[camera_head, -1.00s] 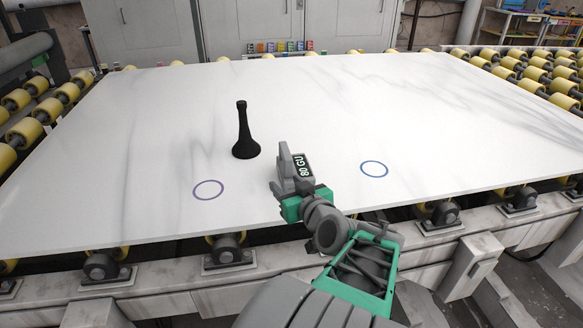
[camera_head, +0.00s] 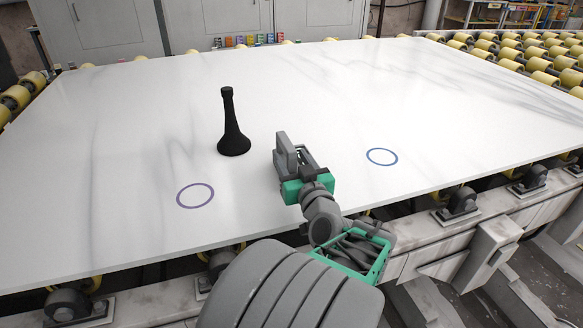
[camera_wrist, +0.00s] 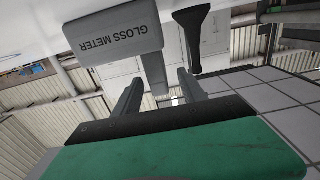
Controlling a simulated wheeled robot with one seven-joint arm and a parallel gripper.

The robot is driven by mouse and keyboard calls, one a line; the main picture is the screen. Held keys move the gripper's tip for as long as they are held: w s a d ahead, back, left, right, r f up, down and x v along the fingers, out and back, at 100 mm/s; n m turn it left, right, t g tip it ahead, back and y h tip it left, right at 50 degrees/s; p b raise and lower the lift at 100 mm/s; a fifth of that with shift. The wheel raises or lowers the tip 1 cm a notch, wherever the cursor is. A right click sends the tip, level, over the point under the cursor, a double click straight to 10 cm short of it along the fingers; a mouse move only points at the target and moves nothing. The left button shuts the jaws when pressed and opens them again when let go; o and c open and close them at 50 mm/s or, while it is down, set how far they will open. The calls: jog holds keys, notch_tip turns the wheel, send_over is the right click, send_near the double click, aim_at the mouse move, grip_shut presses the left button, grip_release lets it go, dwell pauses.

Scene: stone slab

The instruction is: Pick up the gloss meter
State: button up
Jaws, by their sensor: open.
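The gloss meter (camera_head: 286,151) is a grey block with an upright grip, standing on the white slab near its front edge. In the wrist view, its body (camera_wrist: 113,36) carries the words GLOSS METER and hangs from the top, as that view is upside down. Its grip (camera_wrist: 152,76) shows between the finger lines. My gripper (camera_head: 300,160) is open, just right of and in front of the meter, covering part of it. In the wrist view, my two fingers (camera_wrist: 158,86) are spread with nothing clamped. I cannot tell whether they touch the grip.
A black flared stand (camera_head: 232,130) is upright on the slab (camera_head: 400,100), left of the meter; it also shows in the wrist view (camera_wrist: 193,35). A purple ring (camera_head: 195,196) and a blue ring (camera_head: 382,157) mark the slab. Yellow rollers (camera_head: 540,63) line its right side.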

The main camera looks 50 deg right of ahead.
aim_at(286, 145)
jog(key=x, duration=0.6)
jog(key=shift+d+r+p, duration=0.15)
jog(key=shift+r+p, duration=0.1)
jog(key=shift+p, duration=0.1)
jog(key=shift+c, duration=0.4)
grip_shut()
jog(key=shift+r, duration=0.1)
dwell(0.4)
